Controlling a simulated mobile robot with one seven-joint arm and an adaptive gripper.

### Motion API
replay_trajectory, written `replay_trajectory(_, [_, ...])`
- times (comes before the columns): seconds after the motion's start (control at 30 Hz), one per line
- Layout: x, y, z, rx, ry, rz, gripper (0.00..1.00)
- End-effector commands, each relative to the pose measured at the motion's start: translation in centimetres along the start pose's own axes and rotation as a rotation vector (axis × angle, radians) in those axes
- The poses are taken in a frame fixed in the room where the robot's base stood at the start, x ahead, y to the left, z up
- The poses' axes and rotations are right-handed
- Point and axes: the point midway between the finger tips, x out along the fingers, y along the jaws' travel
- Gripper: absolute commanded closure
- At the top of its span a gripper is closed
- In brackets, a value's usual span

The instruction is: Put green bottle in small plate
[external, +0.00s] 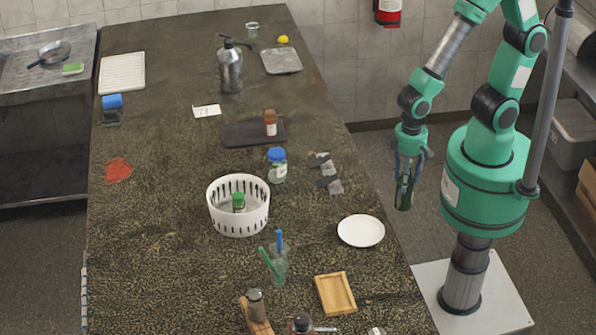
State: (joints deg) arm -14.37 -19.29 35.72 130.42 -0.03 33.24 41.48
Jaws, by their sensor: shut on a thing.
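My gripper (407,170) is shut on a dark green bottle (404,197) and holds it upright, clear of the counter's right edge and above the floor. The gripper hides the bottle's upper part. The small plate (361,231) is white, round and empty. It lies on the counter near the right edge, to the lower left of my gripper in the external view.
A white slotted basket (239,219) with a green-capped jar stands left of the plate. A blue-lidded jar (277,166), a glass with utensils (278,267) and a wooden tray (336,294) are nearby. The counter around the plate is mostly clear.

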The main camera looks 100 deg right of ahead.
Motion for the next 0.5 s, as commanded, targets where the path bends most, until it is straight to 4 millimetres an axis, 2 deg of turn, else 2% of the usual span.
replay_trajectory(0.5, [0.7,-5.2,-6.1,0.000,0.001,-0.001,1.00])
